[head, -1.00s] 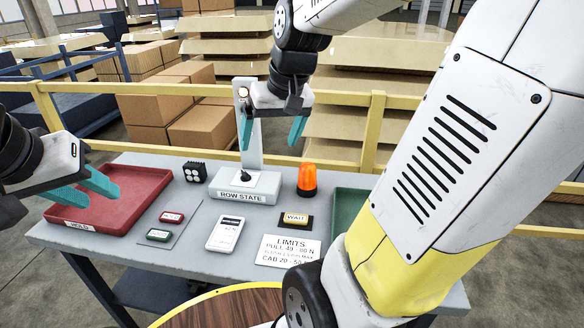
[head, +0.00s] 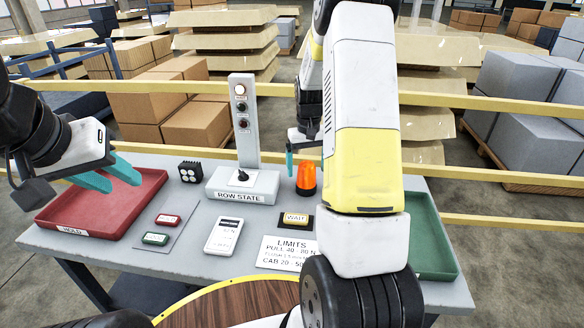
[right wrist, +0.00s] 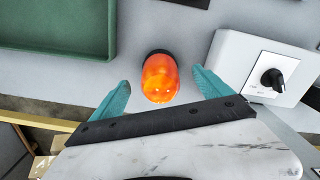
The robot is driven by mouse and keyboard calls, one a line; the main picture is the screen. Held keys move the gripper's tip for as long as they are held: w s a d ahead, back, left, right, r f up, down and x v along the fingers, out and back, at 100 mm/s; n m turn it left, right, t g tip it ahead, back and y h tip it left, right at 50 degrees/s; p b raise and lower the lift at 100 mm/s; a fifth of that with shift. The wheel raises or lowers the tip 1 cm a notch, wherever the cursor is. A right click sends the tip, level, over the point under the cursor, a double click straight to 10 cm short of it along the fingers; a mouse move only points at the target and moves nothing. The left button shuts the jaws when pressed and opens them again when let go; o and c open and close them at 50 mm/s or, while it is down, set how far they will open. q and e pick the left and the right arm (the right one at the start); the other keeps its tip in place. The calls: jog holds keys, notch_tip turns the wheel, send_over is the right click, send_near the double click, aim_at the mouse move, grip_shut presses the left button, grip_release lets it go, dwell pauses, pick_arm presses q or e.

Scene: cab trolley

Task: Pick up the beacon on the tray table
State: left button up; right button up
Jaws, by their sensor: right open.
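The orange beacon (head: 306,178) with a dark base stands upright on the grey table (head: 190,228), right of the ROW STATE box. In the right wrist view the beacon (right wrist: 160,78) shows between and just beyond the two teal fingertips of my right gripper (right wrist: 160,88), which is open and empty. In the head view my right arm hides most of that gripper; one teal finger (head: 289,162) shows beside the beacon. My left gripper (head: 118,178) is open and empty, over the red HOLD tray (head: 75,230) at the left.
The ROW STATE box (head: 242,197) with its upright post (head: 243,120) stands close left of the beacon. A green tray (head: 432,240) lies at the right. A WAIT button (head: 296,218), a LIMITS card (head: 285,252) and a handheld meter (head: 224,235) lie in front. Yellow rails (head: 480,103) run behind.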

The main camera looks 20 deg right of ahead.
aim_at(306, 178)
jog(key=f, duration=0.5)
jog(key=shift+w, duration=0.2)
jog(key=c, duration=1.7)
